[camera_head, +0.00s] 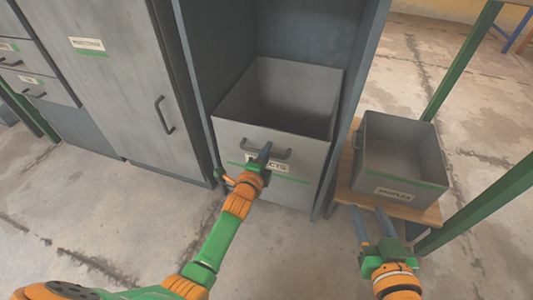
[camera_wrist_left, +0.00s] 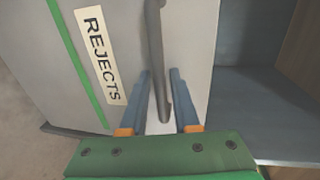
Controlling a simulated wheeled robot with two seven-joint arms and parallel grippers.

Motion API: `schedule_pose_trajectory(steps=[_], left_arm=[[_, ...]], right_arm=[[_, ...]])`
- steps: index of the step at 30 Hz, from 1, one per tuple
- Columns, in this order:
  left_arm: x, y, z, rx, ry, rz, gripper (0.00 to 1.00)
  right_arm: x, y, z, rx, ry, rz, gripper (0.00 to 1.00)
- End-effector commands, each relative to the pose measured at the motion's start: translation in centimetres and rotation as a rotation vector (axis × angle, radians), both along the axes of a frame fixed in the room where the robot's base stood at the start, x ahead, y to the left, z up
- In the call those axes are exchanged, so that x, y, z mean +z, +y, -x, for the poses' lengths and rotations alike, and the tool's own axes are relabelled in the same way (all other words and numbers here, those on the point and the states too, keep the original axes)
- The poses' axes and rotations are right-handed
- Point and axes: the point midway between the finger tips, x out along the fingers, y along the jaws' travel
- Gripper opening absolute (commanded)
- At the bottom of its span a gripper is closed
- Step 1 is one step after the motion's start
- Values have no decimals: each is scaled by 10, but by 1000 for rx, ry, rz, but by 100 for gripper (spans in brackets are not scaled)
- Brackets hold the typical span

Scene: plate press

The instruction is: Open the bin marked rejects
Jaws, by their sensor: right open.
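The bin marked REJECTS (camera_head: 235,136) is grey with a green stripe and an open top. It sits low in a tall cabinet, and its empty inside shows. Its dark bar handle (camera_head: 268,152) is on the front; the wrist view shows the handle (camera_wrist_left: 155,45) and the label (camera_wrist_left: 100,55). Finger contact is hard to see. My right gripper (camera_head: 372,215) is open and empty, low at the right, apart from the bin.
A grey bin with a white label (camera_head: 400,150) stands on a wooden shelf (camera_head: 350,190) to the right, between green posts (camera_head: 470,205). A closed cabinet door (camera_head: 120,90) and drawers (camera_head: 40,88) stand at the left. The floor in front is clear.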

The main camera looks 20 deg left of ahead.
Motion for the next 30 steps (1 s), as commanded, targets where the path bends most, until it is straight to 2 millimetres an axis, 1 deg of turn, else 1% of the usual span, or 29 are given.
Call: schedule_pose_trajectory(steps=[3,4,7,30], left_arm=[[0,0,0,0,0,0,30],[0,0,0,0,0,0,27],[0,0,0,0,0,0,0],[0,0,0,0,1,0,0]], right_arm=[[0,0,0,0,1,0,50],[0,0,0,0,1,0,50],[0,0,0,0,2,0,50],[-1,0,0,-1,3,1,50]])
